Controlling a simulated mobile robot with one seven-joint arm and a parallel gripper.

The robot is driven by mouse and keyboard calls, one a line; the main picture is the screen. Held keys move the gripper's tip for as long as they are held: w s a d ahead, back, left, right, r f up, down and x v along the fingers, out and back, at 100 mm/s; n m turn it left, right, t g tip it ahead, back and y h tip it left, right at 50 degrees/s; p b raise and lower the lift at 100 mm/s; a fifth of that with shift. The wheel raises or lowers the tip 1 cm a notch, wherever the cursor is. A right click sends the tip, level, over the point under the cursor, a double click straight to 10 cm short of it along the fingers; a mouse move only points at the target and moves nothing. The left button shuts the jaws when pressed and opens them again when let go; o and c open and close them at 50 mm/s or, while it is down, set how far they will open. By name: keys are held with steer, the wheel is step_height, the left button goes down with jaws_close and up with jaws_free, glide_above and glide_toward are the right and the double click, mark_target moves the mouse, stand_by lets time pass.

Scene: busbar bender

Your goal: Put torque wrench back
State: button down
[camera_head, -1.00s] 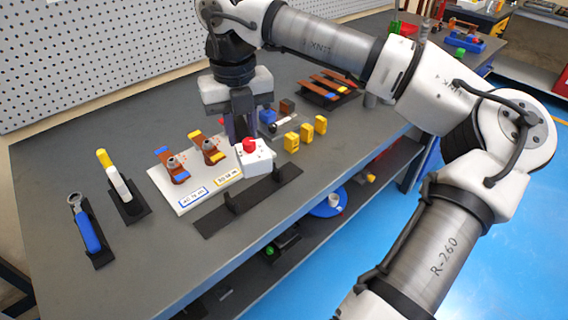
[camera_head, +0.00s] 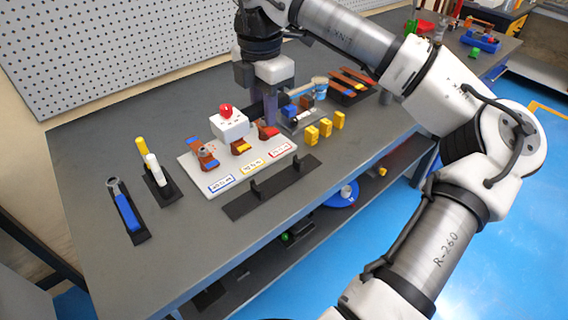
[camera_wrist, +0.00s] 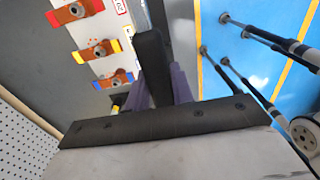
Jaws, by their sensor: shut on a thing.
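My gripper (camera_head: 270,108) is above the bench behind the white busbar board. Its purple fingers also show in the wrist view (camera_wrist: 160,88). They are shut on the torque wrench, whose black handle (camera_wrist: 150,62) lies between them, with its grey shaft running up out of that view. In the head view a black part of the wrench (camera_head: 256,109) shows left of the fingers; the rest is partly hidden. A long black stand with two upright prongs (camera_head: 285,189) lies empty in front of the board, apart from the gripper.
The white board (camera_head: 212,180) carries busbar pieces with blue, yellow and red marks. A white box with a red button (camera_head: 229,123) overlaps it; its support is unclear. A blue-handled tool (camera_head: 127,212), a yellow-and-white tool (camera_head: 152,165) and yellow blocks (camera_head: 325,128) stand nearby.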

step_height(320, 180, down, 16)
steer(key=p, duration=0.3)
steer(key=shift+f, duration=0.4)
steer(key=shift+f+b, duration=0.35)
steer(key=shift+b, duration=0.1)
steer(key=shift+f+b, duration=0.3)
steer(key=shift+b, duration=0.2)
steer(key=c, duration=1.2)
jaws_free()
steer(key=shift+r, duration=0.1)
